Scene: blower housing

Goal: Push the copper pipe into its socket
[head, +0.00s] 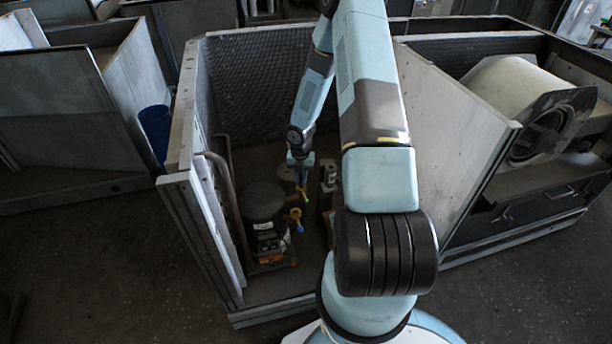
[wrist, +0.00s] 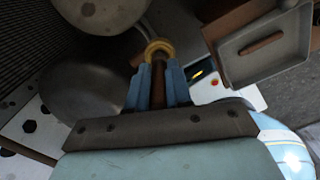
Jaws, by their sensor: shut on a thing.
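In the wrist view, my gripper (wrist: 157,88) has its blue fingers closed on both sides of the brown copper pipe (wrist: 158,76). The pipe's far end meets a brass-coloured ring (wrist: 158,46), which looks like the socket. I cannot tell whether the pipe end is inside the ring or only in front of it. In the head view, my gripper (head: 302,182) is low inside the housing, beside small yellow fittings (head: 296,213). The pipe is too small to make out there.
A black compressor (head: 264,205) stands just left of my gripper in the head view. The housing's left wall (head: 192,130) and middle panel (head: 455,120) enclose the space.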

